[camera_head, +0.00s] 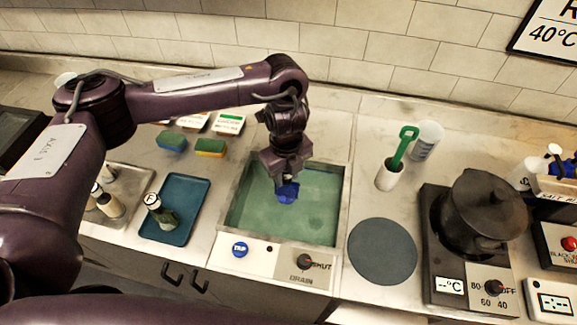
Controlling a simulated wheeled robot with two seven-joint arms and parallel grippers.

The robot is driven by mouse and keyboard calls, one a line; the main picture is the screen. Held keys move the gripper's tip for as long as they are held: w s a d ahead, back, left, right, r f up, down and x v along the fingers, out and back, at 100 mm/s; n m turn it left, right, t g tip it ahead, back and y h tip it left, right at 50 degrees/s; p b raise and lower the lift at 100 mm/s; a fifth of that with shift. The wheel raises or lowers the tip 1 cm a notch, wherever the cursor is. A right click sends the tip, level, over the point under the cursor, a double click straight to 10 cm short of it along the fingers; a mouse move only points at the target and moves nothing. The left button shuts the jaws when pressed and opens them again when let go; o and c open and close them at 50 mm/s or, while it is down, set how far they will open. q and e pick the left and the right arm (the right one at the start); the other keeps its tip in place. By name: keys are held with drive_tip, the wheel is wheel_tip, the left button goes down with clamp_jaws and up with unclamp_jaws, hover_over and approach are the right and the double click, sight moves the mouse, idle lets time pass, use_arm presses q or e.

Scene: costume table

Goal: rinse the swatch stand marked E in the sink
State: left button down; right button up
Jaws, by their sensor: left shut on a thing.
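My left gripper (284,178) reaches down over the sink (343,205) and is shut on a blue thing (288,194). The blue thing is low in the sink, at or in the greenish water (305,225); I cannot tell how deep. No letter shows on it, so I cannot tell whether it is the stand marked E. A dark green stand (162,214) with a white tag that seems to read F is on the blue tray (180,190) left of the sink. My right gripper is not in view.
A TAP button (240,249) and a drain knob (305,262), by the word SHUT, are on the sink's front. Blue and yellow sponges (210,147) lie behind the tray. A green-handled brush (403,145), a grey round mat (382,252) and a dark pot (480,213) stand right.

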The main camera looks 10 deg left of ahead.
sight(287, 181)
use_arm(q)
drive_tip(key=shift+f+b, duration=0.6)
drive_tip(key=shift+f, duration=0.1)
wheel_tip(287, 181, down, 5)
drive_tip(key=b, duration=0.5)
drive_tip(key=shift+r, duration=0.1)
wheel_tip(287, 181, down, 8)
drive_tip(key=b, duration=0.5)
drive_tip(key=shift+b, duration=0.3)
drive_tip(key=shift+a, duration=0.15)
drive_tip(key=shift+a, duration=1)
drive_tip(key=shift+d, duration=0.15)
